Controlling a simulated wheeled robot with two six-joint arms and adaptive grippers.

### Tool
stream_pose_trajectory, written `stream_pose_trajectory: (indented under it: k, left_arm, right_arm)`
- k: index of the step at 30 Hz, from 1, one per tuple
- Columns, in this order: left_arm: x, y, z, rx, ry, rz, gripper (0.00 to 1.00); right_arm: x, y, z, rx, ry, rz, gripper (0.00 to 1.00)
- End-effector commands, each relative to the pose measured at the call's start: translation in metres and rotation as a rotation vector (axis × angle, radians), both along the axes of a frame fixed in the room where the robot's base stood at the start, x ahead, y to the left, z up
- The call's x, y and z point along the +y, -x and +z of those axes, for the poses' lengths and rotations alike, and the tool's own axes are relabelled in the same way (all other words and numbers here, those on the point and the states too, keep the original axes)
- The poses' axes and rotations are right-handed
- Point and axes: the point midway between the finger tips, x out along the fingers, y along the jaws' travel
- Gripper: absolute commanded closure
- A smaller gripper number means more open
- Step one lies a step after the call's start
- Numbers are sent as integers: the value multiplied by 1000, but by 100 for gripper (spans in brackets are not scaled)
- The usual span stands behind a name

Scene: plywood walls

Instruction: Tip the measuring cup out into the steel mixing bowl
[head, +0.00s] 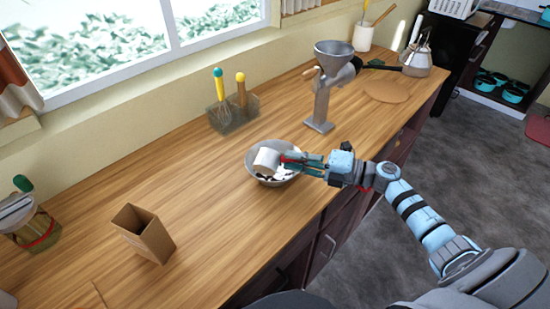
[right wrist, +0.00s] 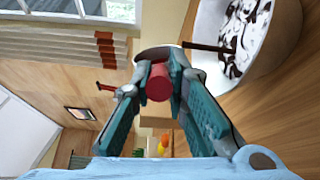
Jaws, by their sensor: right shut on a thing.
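The steel mixing bowl (head: 284,181) stands on the wooden counter at the middle of the head view. Dark and white bits lie inside it; the bowl also shows at the upper right of the right wrist view (right wrist: 285,50). The pale measuring cup (head: 266,160) is over the bowl, tilted onto its side. My right gripper (head: 290,158) is shut on its red handle, whose end shows between the fingertips in the right wrist view (right wrist: 158,83). Whether anything is left inside the cup cannot be seen. My left gripper is not in view.
A utensil holder (head: 233,116) with a whisk stands behind the bowl. A grey grinder (head: 322,100) stands behind to the right. An open brown box (head: 145,235) and a glass jar (head: 38,232) are at the left. The counter between box and bowl is clear.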

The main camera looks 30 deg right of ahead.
Motion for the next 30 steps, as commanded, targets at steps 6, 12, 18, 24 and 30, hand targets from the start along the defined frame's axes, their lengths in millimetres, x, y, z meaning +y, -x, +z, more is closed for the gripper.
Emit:
stream_pose_trajectory:
  k: [6, 12, 18, 24, 30]
  left_arm:
    - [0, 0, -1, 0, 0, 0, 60]
    - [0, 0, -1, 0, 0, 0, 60]
    - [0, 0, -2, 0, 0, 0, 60]
    - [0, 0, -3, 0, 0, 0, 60]
    - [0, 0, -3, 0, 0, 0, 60]
  right_arm:
    - [0, -1, -1, 16, -17, 1, 100]
    - [-3, -3, -1, 31, -32, 1, 100]
    - [-5, -5, -1, 48, -49, 0, 100]
    - [-7, -7, -1, 63, -64, 0, 100]
    - [-9, -9, -1, 78, -79, 1, 100]
